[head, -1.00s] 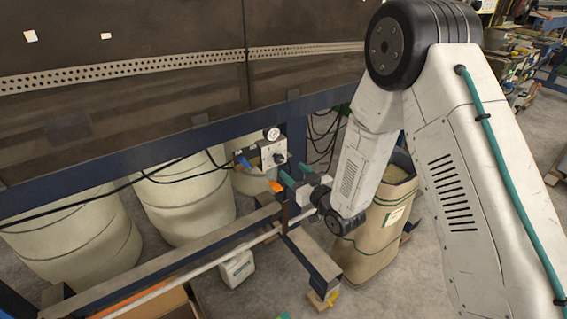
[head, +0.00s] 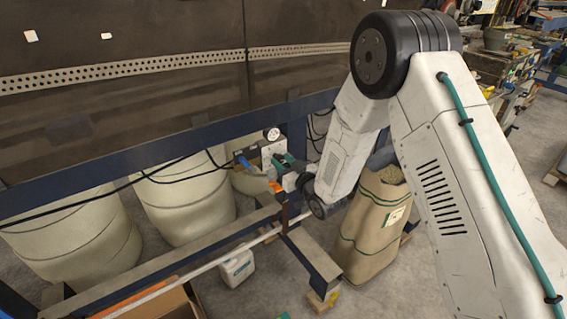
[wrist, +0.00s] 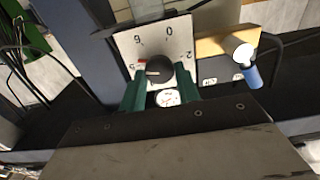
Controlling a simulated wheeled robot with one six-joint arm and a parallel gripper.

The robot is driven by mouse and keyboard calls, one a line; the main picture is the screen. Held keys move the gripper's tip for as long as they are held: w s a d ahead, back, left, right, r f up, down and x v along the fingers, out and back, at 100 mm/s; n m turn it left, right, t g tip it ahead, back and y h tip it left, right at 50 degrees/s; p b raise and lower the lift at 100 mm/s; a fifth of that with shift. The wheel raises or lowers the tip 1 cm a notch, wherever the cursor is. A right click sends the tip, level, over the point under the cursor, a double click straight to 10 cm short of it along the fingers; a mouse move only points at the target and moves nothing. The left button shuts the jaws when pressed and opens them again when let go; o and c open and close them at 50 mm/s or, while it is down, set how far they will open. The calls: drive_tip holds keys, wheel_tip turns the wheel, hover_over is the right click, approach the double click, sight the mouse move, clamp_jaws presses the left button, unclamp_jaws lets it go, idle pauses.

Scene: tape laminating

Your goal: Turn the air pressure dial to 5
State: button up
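The air pressure dial is a black round knob (wrist: 158,70) on a light plate (wrist: 182,37) with printed numbers, among them 0, 2 and 6. A reddish pointer line on the knob points left in the wrist view, and a red mark sits on the plate near that side. My gripper (wrist: 160,77) has its two green fingers apart, one on either side of the knob. I cannot tell whether they touch it. In the head view my gripper (head: 283,162) is at the panel (head: 268,150) and hides the knob.
A round white gauge (head: 272,134) sits atop the panel; a gauge face (wrist: 167,98) shows between the fingers. A blue fitting (wrist: 252,77) is beside the plate.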

drive_tip(key=shift+n, duration=1.5)
drive_tip(key=o, duration=0.9)
drive_tip(key=shift+o, duration=0.2)
drive_tip(key=v, duration=0.8)
drive_tip(key=shift+w, duration=0.1)
